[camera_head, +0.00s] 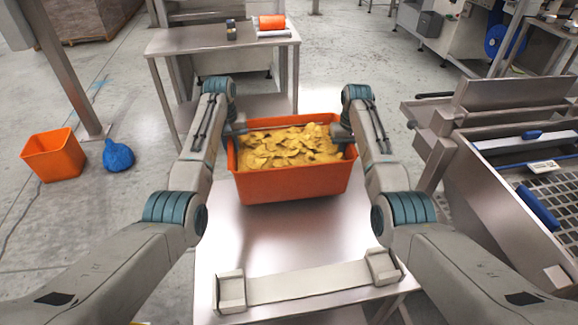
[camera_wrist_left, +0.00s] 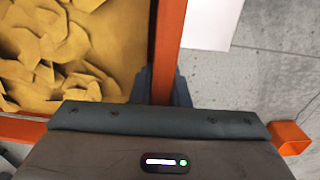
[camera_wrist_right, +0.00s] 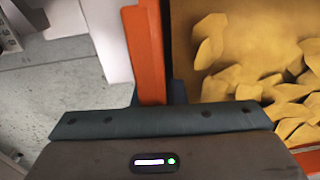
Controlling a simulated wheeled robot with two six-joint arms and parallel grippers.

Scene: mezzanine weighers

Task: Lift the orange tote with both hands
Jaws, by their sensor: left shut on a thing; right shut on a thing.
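The orange tote (camera_head: 295,185) is full of yellow chip-like pieces and looks level over the steel table (camera_head: 270,235). Whether its base touches the table I cannot tell for sure. My left gripper (camera_head: 231,132) is shut on the tote's left rim; the rim (camera_wrist_left: 170,45) runs between its fingers in the left wrist view. My right gripper (camera_head: 345,133) is shut on the opposite rim, and that rim (camera_wrist_right: 146,60) passes between its fingers in the right wrist view. The fingertips are partly hidden by the rims and gripper bodies.
A grey bracketed bar (camera_head: 308,282) lies along the table's near edge. Behind is a steel bench (camera_head: 200,42) with an orange item (camera_head: 272,22). Steel machinery (camera_head: 490,150) stands close on the right. An orange bin (camera_head: 53,157) and a blue bag (camera_head: 117,155) sit on the left floor.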

